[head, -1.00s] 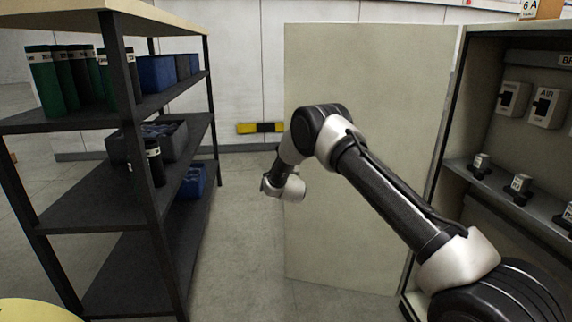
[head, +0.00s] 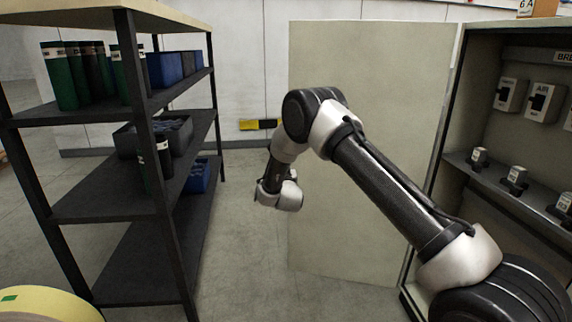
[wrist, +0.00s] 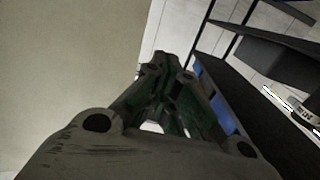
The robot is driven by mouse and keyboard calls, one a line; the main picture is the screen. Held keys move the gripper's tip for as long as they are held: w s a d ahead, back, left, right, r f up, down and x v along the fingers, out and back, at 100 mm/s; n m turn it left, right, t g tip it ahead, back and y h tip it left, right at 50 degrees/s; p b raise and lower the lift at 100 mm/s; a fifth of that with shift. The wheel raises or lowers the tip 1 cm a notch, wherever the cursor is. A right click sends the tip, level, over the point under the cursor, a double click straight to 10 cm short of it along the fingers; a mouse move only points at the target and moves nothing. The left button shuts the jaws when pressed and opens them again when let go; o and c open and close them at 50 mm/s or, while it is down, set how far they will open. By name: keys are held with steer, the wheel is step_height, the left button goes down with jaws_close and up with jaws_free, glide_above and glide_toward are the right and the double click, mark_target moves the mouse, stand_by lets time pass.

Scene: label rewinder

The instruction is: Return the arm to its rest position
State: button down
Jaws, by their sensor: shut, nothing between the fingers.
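My arm (head: 385,190) reaches from the lower right up to a bent elbow, then down to the wrist (head: 280,195) in the head view. It hangs in the air in front of the open beige cabinet door (head: 375,75). The fingers are hard to make out in the head view. In the wrist view my gripper (wrist: 168,65) is shut with nothing held, its fingers pointing away from the camera. The door fills the left of that view, and the shelf rack (wrist: 235,85) is on the right, apart from the fingers.
A dark shelf rack (head: 115,205) with green rolls (head: 60,75), blue bins (head: 165,68) and a grey crate (head: 170,135) stands at left. An open cabinet (head: 490,120) with switches is at right. A yellow round object (head: 50,303) is at lower left. Floor between is clear.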

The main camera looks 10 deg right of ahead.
steer(key=s+a+f+n+g+y, duration=0.1)
steer(key=s+a+f+g, duration=0.1)
steer(key=s+f+g, duration=0.4)
steer(key=s+a+f+n+g+y, duration=0.1)
steer(key=s+a+f, duration=0.15)
steer(key=f, duration=0.55)
steer(key=s+d+r+g, duration=0.2)
steer(key=s+g, duration=0.2)
steer(key=s, duration=0.4)
steer(key=s+d+r+g, duration=0.1)
steer(key=s+d+r, duration=0.7)
steer(key=s+r, duration=0.3)
steer(key=s+d+r+m+g+h, duration=0.1)
steer(key=s+d+r, duration=0.8)
steer(key=s, duration=0.8)
steer(key=s+d+r, duration=0.9)
steer(key=s+r, duration=0.6)
steer(key=shift+d+r+m+g, duration=0.2)
steer(key=shift+d+m+g, duration=0.1)
steer(key=shift+g, duration=0.1)
